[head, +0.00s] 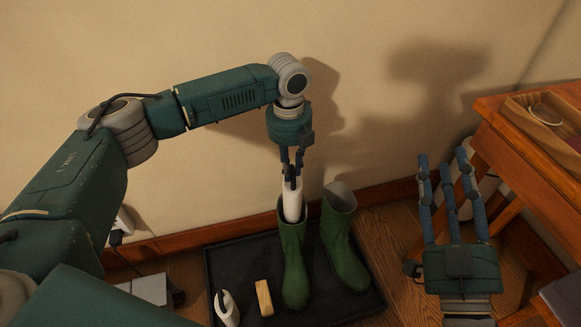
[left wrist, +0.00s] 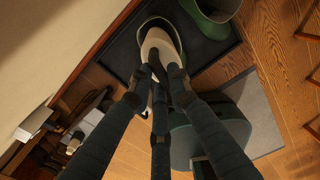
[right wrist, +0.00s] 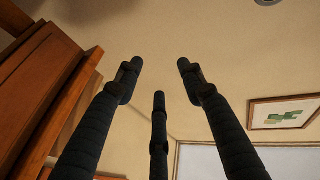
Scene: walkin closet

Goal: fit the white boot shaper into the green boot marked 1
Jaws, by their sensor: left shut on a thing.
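Two green boots stand upright side by side: a left boot (head: 294,268) and a right boot (head: 343,246). I cannot read a number on either. My left gripper (head: 291,175) is shut on the top of the white boot shaper (head: 292,204). The shaper is upright, its lower end at or inside the left boot's opening; how deep is hidden. In the left wrist view the shaper (left wrist: 160,42) shows within that boot's rim, with the other boot (left wrist: 212,10) beside it. My right gripper (head: 445,165) is open and empty, fingers spread, right of the boots.
The boots stand on a black tray (head: 226,262). A second white shaper-like object (head: 227,309) and a wooden block-like item (head: 264,298) lie left of the boots. A wooden desk (head: 535,150) stands at the right. The wall is close behind the tray.

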